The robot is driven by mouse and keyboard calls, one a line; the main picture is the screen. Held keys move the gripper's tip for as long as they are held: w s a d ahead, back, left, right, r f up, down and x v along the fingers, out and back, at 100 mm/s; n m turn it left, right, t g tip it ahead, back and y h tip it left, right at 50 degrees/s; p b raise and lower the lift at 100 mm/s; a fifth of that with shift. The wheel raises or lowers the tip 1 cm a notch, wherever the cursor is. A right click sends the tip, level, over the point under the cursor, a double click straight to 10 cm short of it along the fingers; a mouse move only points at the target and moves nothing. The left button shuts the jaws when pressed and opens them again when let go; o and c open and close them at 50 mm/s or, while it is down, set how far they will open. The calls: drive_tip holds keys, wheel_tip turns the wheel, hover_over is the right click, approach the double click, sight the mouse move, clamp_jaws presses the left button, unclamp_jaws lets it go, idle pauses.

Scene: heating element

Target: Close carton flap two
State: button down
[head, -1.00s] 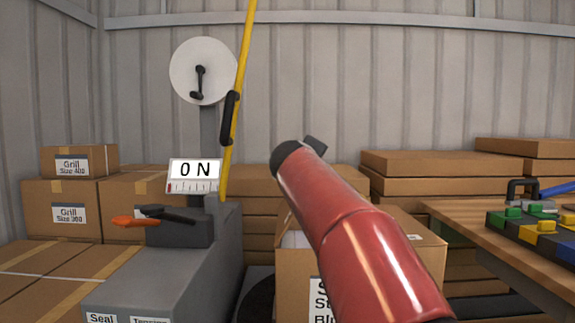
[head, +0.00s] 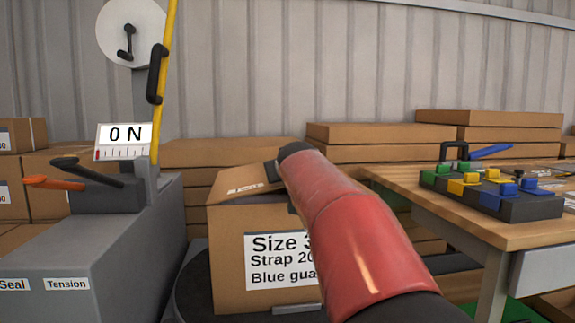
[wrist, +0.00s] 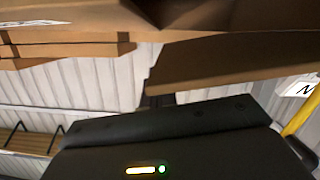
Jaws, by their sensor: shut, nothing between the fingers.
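The carton (head: 228,255) stands upright with a white label on its front. A top flap (head: 245,184) with a small printed label lies over its top at a slight slant, with its left edge a little above the carton rim. My gripper (head: 276,171) is over the top of the carton, at the flap; my red arm hides most of it and the carton's right side. In the wrist view the black gripper body (wrist: 165,130) lies below close brown cardboard (wrist: 225,62). The fingers are shut and hold nothing. I cannot tell whether they touch the flap.
The carton stands on a dark round base (head: 192,290). A grey strapping machine (head: 105,240) with orange and black levers is at left, beside a yellow pole (head: 166,60). A wooden bench (head: 505,235) with a colored-button panel (head: 490,195) is at right. Stacked cartons (head: 380,135) stand behind.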

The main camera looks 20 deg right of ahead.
drive_tip(key=shift+d+f+b, duration=0.2)
drive_tip(key=shift+f+b, duration=0.25)
drive_tip(key=shift+f, duration=0.4)
wheel_tip(320, 180, up, 5)
drive_tip(key=p, duration=0.4)
drive_tip(key=shift+s, duration=0.1)
drive_tip(key=f+b+v, duration=0.1)
drive_tip(key=b+v, duration=0.1)
drive_tip(key=v, duration=0.8)
drive_tip(key=s+a+f+g+y+p, duration=0.2)
drive_tip(key=s+a+f, duration=0.4)
drive_tip(key=s+f, duration=0.7)
drive_tip(key=s+a+f+g+y+p, duration=0.2)
drive_tip(key=s+a+f+g+p, duration=0.2)
drive_tip(key=s+f, duration=1)
drive_tip(key=a+g, duration=0.2)
drive_tip(key=shift+f+n+g+y, duration=0.3)
drive_tip(key=shift+n+g, duration=0.1)
drive_tip(key=shift+s, duration=0.1)
